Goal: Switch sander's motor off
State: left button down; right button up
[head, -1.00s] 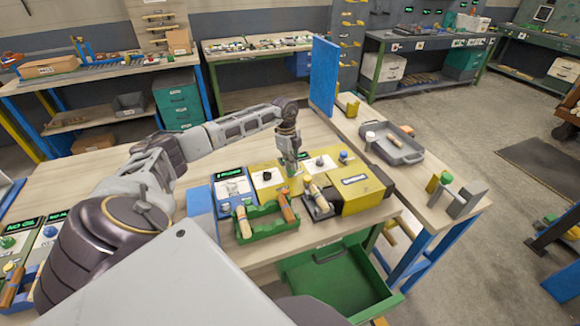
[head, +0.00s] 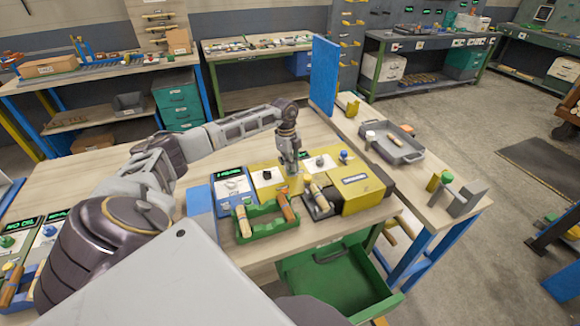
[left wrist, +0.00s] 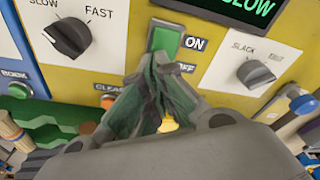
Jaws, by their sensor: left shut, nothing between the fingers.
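The sander's yellow control panel (head: 265,180) stands on the bench, with its yellow housing (head: 362,192) to the right. In the left wrist view the panel carries a green rocker switch (left wrist: 166,40) labelled ON, a lit green display (left wrist: 245,8) and a SLOW/FAST knob (left wrist: 70,37). A second knob (left wrist: 256,74), marked SLACK, is on the right. My left gripper (head: 291,172) is shut and empty, and it also shows in the left wrist view (left wrist: 157,72). Its fingertips are just below the green switch and cover the panel there. I cannot tell if they touch it. My right gripper is out of view.
A green tray (head: 262,231) with wooden-handled pieces stands before the panel. A blue control box (head: 233,186) is left of it. An open green drawer (head: 335,285) juts out below the bench. A grey tray (head: 395,148) lies at the right. Bare bench top lies behind.

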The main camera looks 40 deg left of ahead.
pick_arm(q)
jog(key=shift+f, duration=0.3)
jog(key=shift+r, duration=0.15)
dwell(0.4)
jog(key=shift+r+p, duration=2.7)
jog(key=shift+r, duration=0.7)
jog(key=shift+f, duration=0.1)
